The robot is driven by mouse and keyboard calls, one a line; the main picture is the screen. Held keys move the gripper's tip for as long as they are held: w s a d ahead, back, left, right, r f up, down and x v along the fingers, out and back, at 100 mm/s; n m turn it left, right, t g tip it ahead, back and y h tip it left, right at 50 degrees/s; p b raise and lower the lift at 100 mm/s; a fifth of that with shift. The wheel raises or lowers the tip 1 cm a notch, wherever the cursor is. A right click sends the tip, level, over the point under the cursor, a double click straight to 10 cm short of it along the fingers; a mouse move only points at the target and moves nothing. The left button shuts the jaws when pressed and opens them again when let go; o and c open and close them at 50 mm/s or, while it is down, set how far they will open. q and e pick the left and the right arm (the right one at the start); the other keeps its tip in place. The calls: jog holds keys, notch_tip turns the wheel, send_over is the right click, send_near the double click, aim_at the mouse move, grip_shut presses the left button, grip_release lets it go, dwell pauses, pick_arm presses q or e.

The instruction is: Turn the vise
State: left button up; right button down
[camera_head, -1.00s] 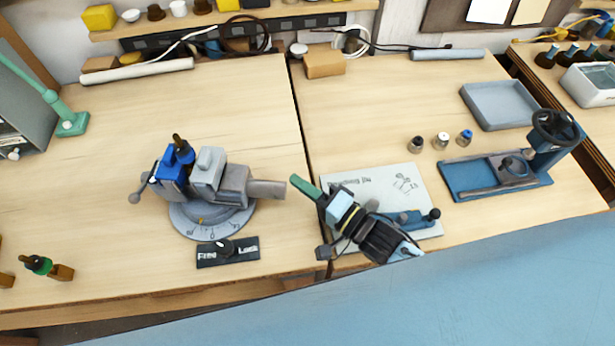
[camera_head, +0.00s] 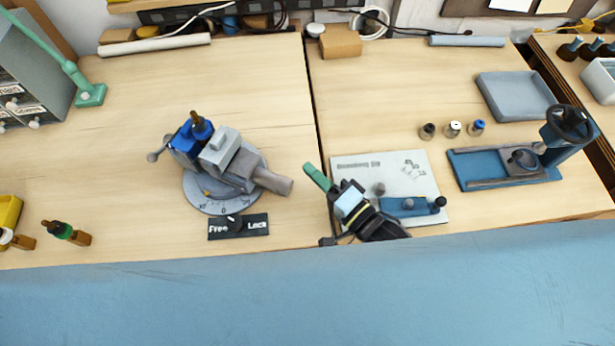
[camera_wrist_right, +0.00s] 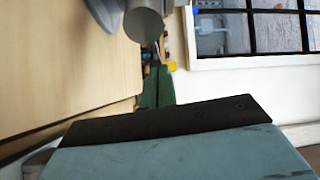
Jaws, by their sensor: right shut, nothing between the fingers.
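The vise (camera_head: 222,160) is grey with a blue part at its upper left. It stands on a round grey base with a scale (camera_head: 206,202) along its front. Its grey cylinder (camera_head: 273,181) points to the lower right. A dark plate reading Free and Lock (camera_head: 252,229), with a black knob (camera_head: 234,221), lies in front. My right gripper (camera_head: 308,168), with green fingers, is shut and empty, just right of the cylinder's end and apart from it. The wrist view shows the green fingers (camera_wrist_right: 158,86) and the cylinder's end (camera_wrist_right: 144,24). My left gripper is out of view.
A blue fixture with a wheel (camera_head: 510,165) and a grey tray (camera_head: 515,97) are farther right. The table behind the vise is clear.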

jog(key=shift+s+d+f+b, duration=0.15)
jog(key=shift+s+d, duration=0.15)
jog(key=shift+d, duration=0.3)
jog(key=shift+s+d+f+b, duration=0.15)
jog(key=shift+s+d, duration=0.1)
jog(key=shift+d, duration=0.35)
jog(key=a+v, duration=0.1)
jog(key=v, duration=0.6)
jog(key=shift+s+r+b, duration=0.35)
jog(key=shift+s+b, duration=0.1)
jog(key=shift+d, duration=0.15)
jog(key=shift+s, duration=0.1)
